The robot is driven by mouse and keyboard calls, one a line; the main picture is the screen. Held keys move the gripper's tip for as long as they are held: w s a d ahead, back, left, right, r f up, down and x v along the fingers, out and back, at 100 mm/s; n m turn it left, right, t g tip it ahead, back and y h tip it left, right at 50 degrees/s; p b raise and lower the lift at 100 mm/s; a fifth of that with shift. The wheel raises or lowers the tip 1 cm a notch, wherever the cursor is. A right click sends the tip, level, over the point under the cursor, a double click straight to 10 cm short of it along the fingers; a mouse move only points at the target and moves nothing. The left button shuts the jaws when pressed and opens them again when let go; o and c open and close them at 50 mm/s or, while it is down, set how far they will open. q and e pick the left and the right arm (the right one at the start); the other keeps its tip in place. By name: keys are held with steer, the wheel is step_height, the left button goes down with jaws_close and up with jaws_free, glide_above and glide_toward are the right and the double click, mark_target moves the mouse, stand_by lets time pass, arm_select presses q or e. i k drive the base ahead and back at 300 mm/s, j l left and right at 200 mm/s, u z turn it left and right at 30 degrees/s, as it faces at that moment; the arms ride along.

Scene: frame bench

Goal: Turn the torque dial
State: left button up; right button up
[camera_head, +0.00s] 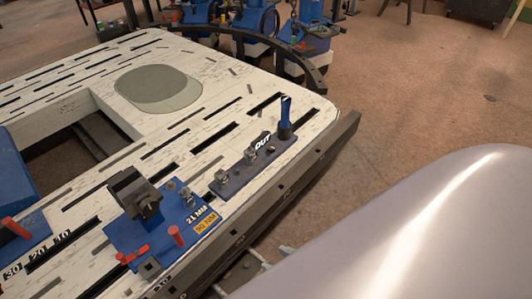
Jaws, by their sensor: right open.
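No part in view can be clearly picked out as the torque dial. A blue plate (152,236) on the bench carries a black block (134,194), red pegs (176,236) and the labels "21 MM" and an orange one reading about "90 NM". Behind it, a dark plate (233,180) marked "OUT" has small metal fittings and an upright blue and black handle (285,118). A large smooth grey surface, likely my right arm, fills the lower right. I can make out no fingers of either gripper, and nothing is seen touching the plates.
The pale slotted bench (150,130) has a dark front rail (290,195) and a rectangular opening at left. Another blue plate (18,195) with a red peg and numbers sits far left. Blue machines (310,40) stand behind; brown floor is open at right.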

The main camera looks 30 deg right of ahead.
mark_target(270, 148)
steer(key=k+l+u, duration=0.1)
steer(key=l, duration=0.75)
steer(key=k+l+u, duration=0.15)
steer(key=l, duration=0.25)
steer(key=l+u, duration=0.2)
steer(key=l, duration=0.55)
steer(key=i+l+u, duration=0.1)
steer(key=l+u, duration=0.15)
steer(key=l, duration=0.55)
steer(key=i+l+u, duration=0.3)
steer(key=i+l, duration=0.35)
steer(key=l, duration=0.1)
